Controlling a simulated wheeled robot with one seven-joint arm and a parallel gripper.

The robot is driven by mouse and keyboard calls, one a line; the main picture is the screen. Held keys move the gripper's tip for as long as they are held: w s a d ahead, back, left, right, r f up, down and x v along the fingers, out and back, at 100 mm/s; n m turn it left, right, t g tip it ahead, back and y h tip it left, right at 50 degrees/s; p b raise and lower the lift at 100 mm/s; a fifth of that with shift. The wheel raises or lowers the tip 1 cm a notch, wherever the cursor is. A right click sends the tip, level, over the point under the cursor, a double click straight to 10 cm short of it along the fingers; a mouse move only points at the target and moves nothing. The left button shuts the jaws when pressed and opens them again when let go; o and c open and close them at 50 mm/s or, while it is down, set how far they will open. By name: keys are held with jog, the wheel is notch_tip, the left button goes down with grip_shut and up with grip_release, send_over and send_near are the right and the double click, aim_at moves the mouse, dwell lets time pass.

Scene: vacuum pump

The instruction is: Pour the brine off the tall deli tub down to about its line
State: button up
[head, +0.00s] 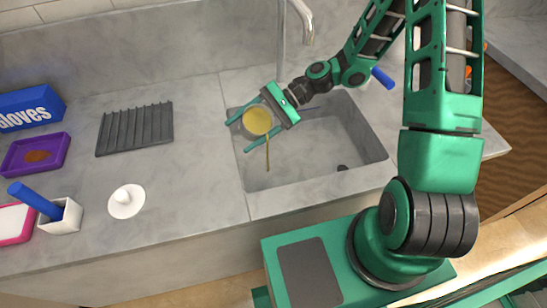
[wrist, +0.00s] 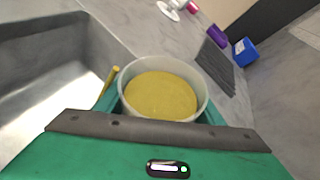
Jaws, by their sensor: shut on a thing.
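The deli tub (head: 257,121) is held over the left part of the sink, its mouth showing yellow brine. My gripper (head: 239,136) is shut on the tub, one finger on each side. A thin yellow stream of brine (head: 267,155) runs down from the tub toward the basin, so the tub is tilted. In the wrist view the tub (wrist: 205,101) shows its pale rim around a wide yellow surface (wrist: 160,96). The stream also shows there at the rim's left (wrist: 112,76). The tub's line cannot be made out.
The grey sink basin (head: 320,150) has a dark drain, with a tap (head: 303,22) behind it. On the counter at left are a dark ribbed mat (head: 135,129), a purple tray (head: 35,155), a blue gloves box (head: 30,108), a white knobbed disc (head: 126,201) and a white holder (head: 62,216).

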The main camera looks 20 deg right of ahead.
jog(key=shift+s+d+f, duration=0.1)
jog(key=shift+s+f, duration=0.05)
jog(key=shift+s, duration=0.1)
dwell(0.8)
jog(key=shift+w+a+r+m+g+h, duration=0.15)
jog(key=shift+w+r+m+g, duration=0.15)
jog(key=shift+w+r+m, duration=0.15)
jog(key=shift+w+a+r+m+g+h, duration=0.2)
jog(key=shift+w+m+g, duration=0.15)
jog(key=shift+w, duration=0.2)
jog(key=shift+w+a+r+m+g+b, duration=0.15)
jog(key=shift+w+r+m+g+b, duration=0.3)
jog(key=shift+w+m+g+b, duration=0.55)
jog(key=shift+s+t+b, duration=0.25)
jog(key=shift+s+b, duration=0.05)
jog(key=shift+s, duration=0.1)
